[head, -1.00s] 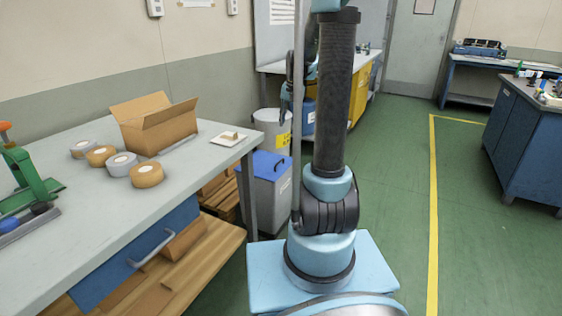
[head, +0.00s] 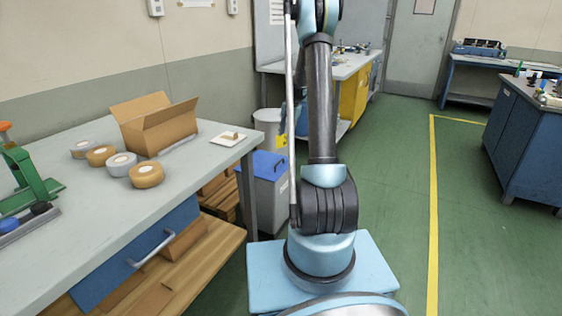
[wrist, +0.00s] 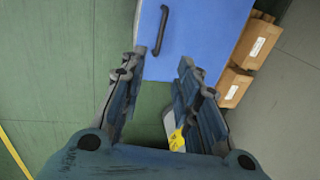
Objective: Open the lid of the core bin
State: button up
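The core bin (head: 272,192) is a grey box with a blue lid (head: 262,161), beside the table's right leg in the head view. The lid lies shut on top and has a dark bar handle (head: 281,163). In the wrist view the blue lid (wrist: 208,40) fills the top middle, with its black handle (wrist: 161,30) just beyond my fingertips. My gripper (wrist: 163,60) is open and empty, with its fingers spread above the lid's near edge. It does not appear to touch the handle. In the head view my arm largely hides my gripper.
The grey table (head: 145,215) stands left of the bin, with an open carton (head: 158,128) and tape rolls on it. A round grey bin with a yellow label (head: 268,122) stands behind. Cardboard boxes (wrist: 256,40) lie right of the lid. The green floor to the right is clear.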

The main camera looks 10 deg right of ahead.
send_over(281, 167)
jog(key=f, duration=1.6)
jog(key=shift+s+a+f, duration=0.1)
jog(key=shift+s+f, duration=0.1)
jog(key=shift+f, duration=0.05)
